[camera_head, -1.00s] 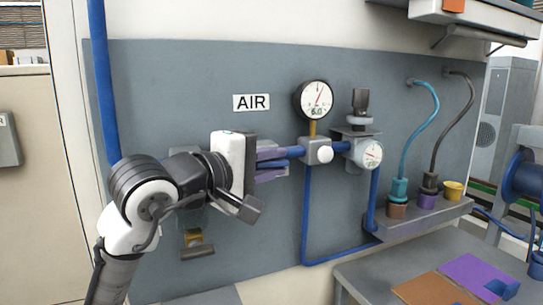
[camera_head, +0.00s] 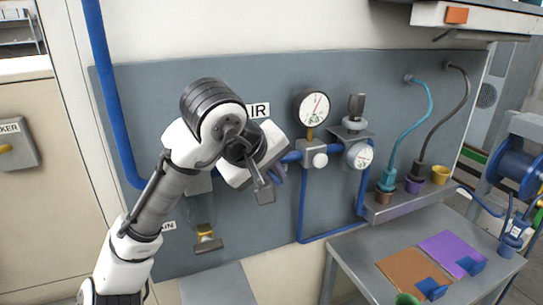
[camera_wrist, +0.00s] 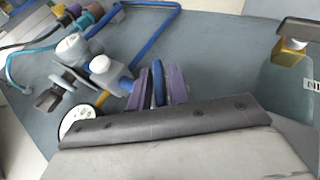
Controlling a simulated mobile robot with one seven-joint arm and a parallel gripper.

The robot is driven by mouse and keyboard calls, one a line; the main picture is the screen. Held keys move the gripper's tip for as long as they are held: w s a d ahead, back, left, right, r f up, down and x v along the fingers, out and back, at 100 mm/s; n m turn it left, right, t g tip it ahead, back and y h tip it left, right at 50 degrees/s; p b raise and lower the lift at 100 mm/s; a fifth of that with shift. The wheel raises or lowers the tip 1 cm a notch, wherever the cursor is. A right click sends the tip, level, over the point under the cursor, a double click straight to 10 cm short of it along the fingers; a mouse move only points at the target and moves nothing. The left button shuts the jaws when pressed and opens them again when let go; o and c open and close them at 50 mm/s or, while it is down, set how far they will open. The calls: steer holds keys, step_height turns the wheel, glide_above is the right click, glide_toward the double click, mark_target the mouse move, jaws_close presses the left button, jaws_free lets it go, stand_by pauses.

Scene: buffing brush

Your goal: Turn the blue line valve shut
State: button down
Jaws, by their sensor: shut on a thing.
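The blue line runs along the grey panel, with a blue pipe (camera_head: 291,156) leaving the regulator block toward my gripper. My gripper (camera_head: 278,173) is in front of the panel at the left end of this pipe, tilted, with purple fingers pointing down and right. In the wrist view my gripper (camera_wrist: 160,84) is shut with a narrow blue valve handle (camera_wrist: 158,86) between its two purple fingers. The valve body is hidden behind my wrist in the head view, so the handle's exact angle to the pipe cannot be told.
A round gauge (camera_head: 311,106), a white knob (camera_head: 320,160) and a second gauge (camera_head: 359,155) sit close to the right. A drain fitting (camera_head: 206,238) hangs below my gripper. A workbench with an orange mat (camera_head: 405,270) stands at lower right.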

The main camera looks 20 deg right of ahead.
steer(key=y, duration=0.3)
steer(key=shift+r+m+y+p, duration=0.1)
steer(key=shift+m+y+p, duration=0.2)
steer(key=shift+m, duration=0.1)
steer(key=shift+r+y, duration=0.1)
steer(key=shift+y, duration=1.3)
steer(key=shift+w+m, duration=0.1)
steer(key=shift+m, duration=0.2)
steer(key=c, duration=1.5)
jaws_free()
steer(key=shift+c, duration=0.2)
steer(key=shift+o, duration=0.2)
